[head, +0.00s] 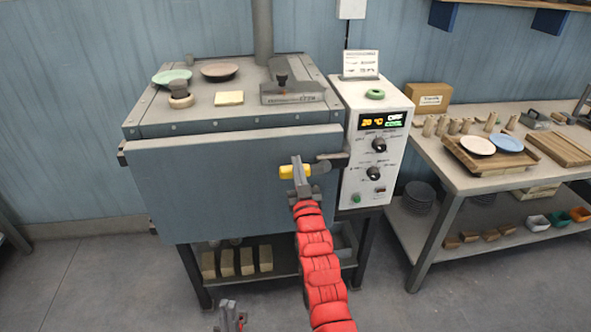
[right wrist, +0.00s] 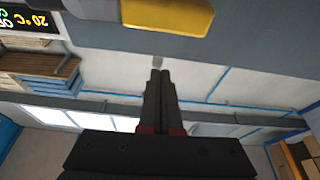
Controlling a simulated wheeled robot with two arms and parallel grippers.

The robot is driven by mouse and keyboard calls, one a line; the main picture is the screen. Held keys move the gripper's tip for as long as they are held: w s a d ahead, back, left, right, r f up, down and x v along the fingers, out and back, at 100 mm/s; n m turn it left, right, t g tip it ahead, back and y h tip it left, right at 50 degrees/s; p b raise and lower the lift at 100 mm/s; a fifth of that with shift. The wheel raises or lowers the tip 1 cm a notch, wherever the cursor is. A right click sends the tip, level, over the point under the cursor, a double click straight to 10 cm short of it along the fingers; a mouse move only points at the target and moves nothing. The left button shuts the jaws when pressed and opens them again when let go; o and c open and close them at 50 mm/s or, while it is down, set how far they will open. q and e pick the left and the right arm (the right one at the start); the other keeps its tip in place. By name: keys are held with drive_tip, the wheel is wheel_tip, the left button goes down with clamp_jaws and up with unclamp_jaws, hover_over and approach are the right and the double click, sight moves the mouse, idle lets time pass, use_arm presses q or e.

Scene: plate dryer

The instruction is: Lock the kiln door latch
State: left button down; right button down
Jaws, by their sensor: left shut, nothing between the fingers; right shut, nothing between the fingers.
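The kiln door (head: 215,185) is a flat grey-blue panel that looks closed against the kiln front. A latch with a yellow handle (head: 288,172) sits near the door's right edge, with its dark grey part reaching right toward the frame. The yellow handle also shows at the top of the right wrist view (right wrist: 170,14). My right gripper (head: 297,160), on the red arm, is shut and empty and overlaps the handle in the head view. In the wrist view a gap shows between its fingertips and the handle. My left gripper (head: 231,308) is shut and empty, low in front of the kiln.
The white control box (head: 355,195) stands right of the door, its display reading 20 °C, OFF and COOL. A workbench (head: 450,180) with plates on a tray is further right. Small plates lie on the kiln top (head: 215,110). The floor in front is clear.

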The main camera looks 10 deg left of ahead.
drive_tip(key=b+v, duration=0.1)
drive_tip(key=v, duration=0.6)
drive_tip(key=shift+s+d+f+b, duration=0.15)
drive_tip(key=shift+s+f+b, duration=0.05)
drive_tip(key=shift+f+b, duration=0.1)
